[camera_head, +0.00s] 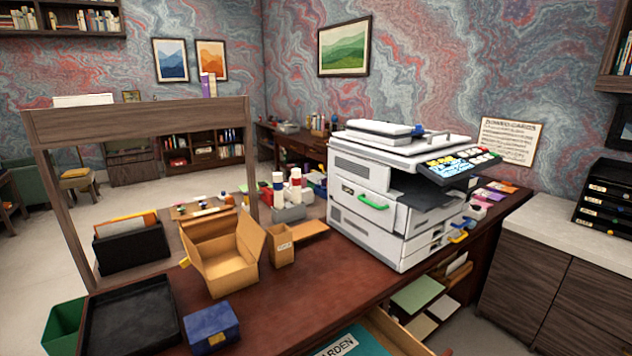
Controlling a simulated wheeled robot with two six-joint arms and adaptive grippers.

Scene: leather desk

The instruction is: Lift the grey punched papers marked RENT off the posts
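I cannot make out any grey punched papers marked RENT or any posts in the head view. At the bottom edge, an open drawer (392,330) holds a teal folder or sheet marked GARDEN (345,346), cut off by the frame. Neither of my grippers is in view.
A large white copier (385,180) stands on the leather desk (300,300). An open cardboard box (225,265), a small carton (281,250), a black tray (130,318) and a blue box (211,328) stand to its left. The desk's front middle is clear.

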